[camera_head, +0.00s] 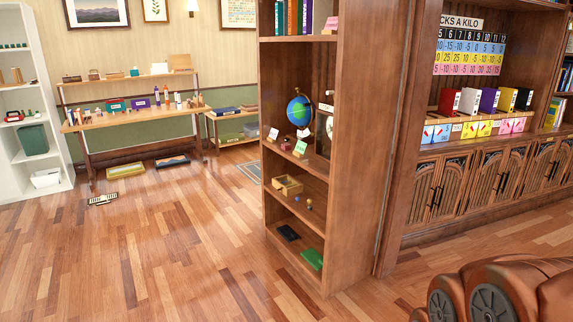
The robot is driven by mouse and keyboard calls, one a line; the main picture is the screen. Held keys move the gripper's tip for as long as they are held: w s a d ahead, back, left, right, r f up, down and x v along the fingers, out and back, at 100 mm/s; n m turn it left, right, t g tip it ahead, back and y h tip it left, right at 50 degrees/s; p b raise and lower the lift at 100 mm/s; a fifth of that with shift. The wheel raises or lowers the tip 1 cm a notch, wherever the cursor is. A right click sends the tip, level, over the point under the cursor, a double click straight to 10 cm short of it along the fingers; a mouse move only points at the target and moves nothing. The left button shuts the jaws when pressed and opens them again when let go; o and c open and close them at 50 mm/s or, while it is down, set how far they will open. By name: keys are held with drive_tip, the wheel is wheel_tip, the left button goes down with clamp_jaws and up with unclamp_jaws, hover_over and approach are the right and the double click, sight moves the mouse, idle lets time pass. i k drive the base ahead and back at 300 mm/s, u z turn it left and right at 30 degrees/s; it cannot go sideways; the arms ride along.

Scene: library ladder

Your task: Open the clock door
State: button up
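A pale, partly round object (326,127) stands on the middle shelf of the tall wooden bookcase, right of the blue globe (299,111). It may be the clock. The bookcase's right side panel hides part of it, and it is too small to tell whether it has a door or how that door stands. My gripper is not in view.
The bookcase (352,200) stands in the foreground, holding small cards, an open wooden box (287,186) and a green book (312,258). Carved cabinets (480,185) line the right. A table (135,121) and white shelves (40,95) stand left. The wooden floor (150,250) between is mostly clear.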

sight(317, 111)
drive_tip(key=u, duration=0.35)
drive_tip(key=i, duration=1.9)
drive_tip(key=u, duration=0.55)
drive_tip(key=i, duration=1.45)
drive_tip(key=u, duration=0.1)
